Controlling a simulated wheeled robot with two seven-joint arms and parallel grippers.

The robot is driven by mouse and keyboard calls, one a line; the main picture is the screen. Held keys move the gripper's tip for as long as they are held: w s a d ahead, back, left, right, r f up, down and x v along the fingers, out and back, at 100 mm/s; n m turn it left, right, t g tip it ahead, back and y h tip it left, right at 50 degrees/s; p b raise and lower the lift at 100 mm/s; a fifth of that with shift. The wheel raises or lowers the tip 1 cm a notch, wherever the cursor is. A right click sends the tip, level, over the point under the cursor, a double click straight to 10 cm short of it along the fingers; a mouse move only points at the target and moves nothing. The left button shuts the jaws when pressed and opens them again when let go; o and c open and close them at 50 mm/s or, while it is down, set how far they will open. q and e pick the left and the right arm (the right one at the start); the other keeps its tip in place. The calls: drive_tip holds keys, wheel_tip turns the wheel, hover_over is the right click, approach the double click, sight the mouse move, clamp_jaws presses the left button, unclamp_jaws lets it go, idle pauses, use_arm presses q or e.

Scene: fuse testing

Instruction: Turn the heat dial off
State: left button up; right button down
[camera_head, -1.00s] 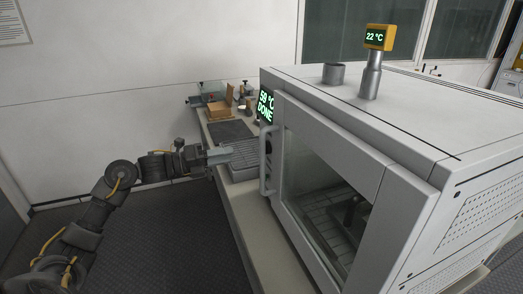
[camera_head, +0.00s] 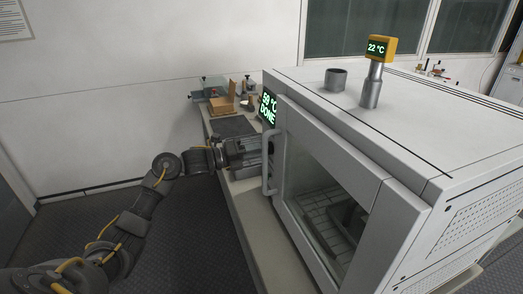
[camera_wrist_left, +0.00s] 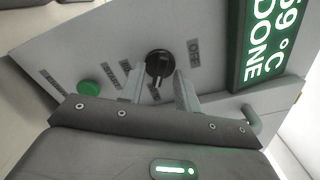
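The heat dial (camera_wrist_left: 160,64) is a round black knob on the grey control panel in the left wrist view, with printed labels around it, one reading OFF to its right. My left gripper (camera_wrist_left: 159,72) is open, with one finger on either side of the dial's lower part; I cannot tell whether they touch it. In the head view my left gripper (camera_head: 262,150) is at the front of the chamber (camera_head: 400,130), beside its door handle, and the dial is hidden. A green display (camera_wrist_left: 262,40) reads 59 °C DONE. My right gripper is not in view.
A green button (camera_wrist_left: 88,87) is left of the dial. The vertical door handle (camera_head: 268,168) stands close to the left gripper. A yellow 22 °C readout (camera_head: 377,46) tops the chamber. Cardboard boxes (camera_head: 223,103) and other items lie on the bench behind.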

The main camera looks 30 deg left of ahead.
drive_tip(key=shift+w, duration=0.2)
use_arm(q)
drive_tip(key=shift+c, duration=0.8)
clamp_jaws()
drive_tip(key=shift+w+d, duration=0.1)
drive_tip(key=shift+d, duration=0.1)
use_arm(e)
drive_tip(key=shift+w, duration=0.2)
